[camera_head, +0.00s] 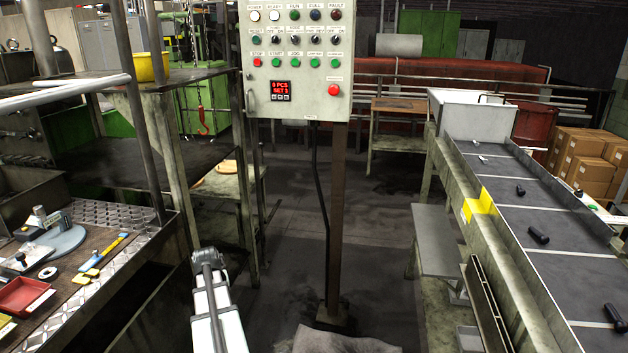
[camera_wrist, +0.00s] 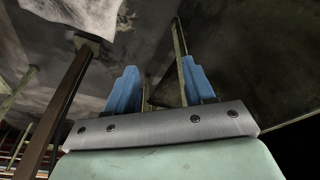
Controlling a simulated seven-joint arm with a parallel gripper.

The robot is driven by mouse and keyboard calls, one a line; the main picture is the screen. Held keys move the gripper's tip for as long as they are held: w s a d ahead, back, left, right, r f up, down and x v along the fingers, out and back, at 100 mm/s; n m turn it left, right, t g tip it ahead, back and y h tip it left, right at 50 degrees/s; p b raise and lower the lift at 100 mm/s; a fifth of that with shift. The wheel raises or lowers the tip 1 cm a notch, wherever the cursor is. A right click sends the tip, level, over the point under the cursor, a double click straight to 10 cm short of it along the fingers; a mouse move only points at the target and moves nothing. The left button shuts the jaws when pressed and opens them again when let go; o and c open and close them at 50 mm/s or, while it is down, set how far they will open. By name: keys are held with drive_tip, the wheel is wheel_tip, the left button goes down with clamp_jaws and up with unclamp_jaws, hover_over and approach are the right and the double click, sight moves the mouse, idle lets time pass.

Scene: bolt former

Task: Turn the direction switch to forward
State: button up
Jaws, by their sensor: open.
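The control panel (camera_head: 308,75) is a pale box on a brown post in the upper middle of the head view. Its middle row holds several small dark selector knobs (camera_head: 315,40). Their labels are too small to read, so I cannot tell which is the direction switch or where it points. My gripper (camera_wrist: 160,85) shows in the wrist view with two blue fingers spread apart and nothing between them. It faces the floor, away from the panel face. In the head view my white arm is low, left of the post; the fingers cannot be made out there.
The panel also has lamps, buttons, a red display (camera_head: 280,91) and a large red button (camera_head: 333,90). A cluttered workbench (camera_head: 110,285) stands at left. A conveyor (camera_head: 540,210) carrying dark bolts runs along the right. Space in front of the panel is clear.

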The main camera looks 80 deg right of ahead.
sight(315, 38)
drive_tip(key=s+d+r+m+h, duration=0.15)
drive_tip(key=s+d+r, duration=0.35)
drive_tip(key=d+r, duration=0.5)
drive_tip(key=s+d+r+m+h, duration=0.1)
drive_tip(key=s+d+r+h, duration=0.35)
drive_tip(key=r, duration=0.85)
drive_tip(key=s+d+r+m, duration=0.2)
drive_tip(key=s+d+r, duration=0.4)
drive_tip(key=d+r, duration=0.55)
drive_tip(key=s+d+r+m+h, duration=0.2)
drive_tip(key=d+r+h, duration=0.1)
drive_tip(key=r, duration=1)
drive_tip(key=s+d+r+m+h, duration=0.2)
drive_tip(key=d+r+m+h, duration=0.1)
drive_tip(key=r, duration=1.1)
drive_tip(key=s+d+r+m+g+h, duration=0.1)
drive_tip(key=d+r, duration=0.4)
drive_tip(key=r, duration=0.8)
drive_tip(key=s+m+h, duration=0.1)
drive_tip(key=m+h, duration=0.1)
drive_tip(key=shift+s+d+r+h, duration=0.15)
drive_tip(key=shift+s+r+h, duration=0.1)
drive_tip(key=shift+s+h, duration=0.1)
drive_tip(key=d, duration=1.3)
drive_tip(key=shift+d, duration=0.3)
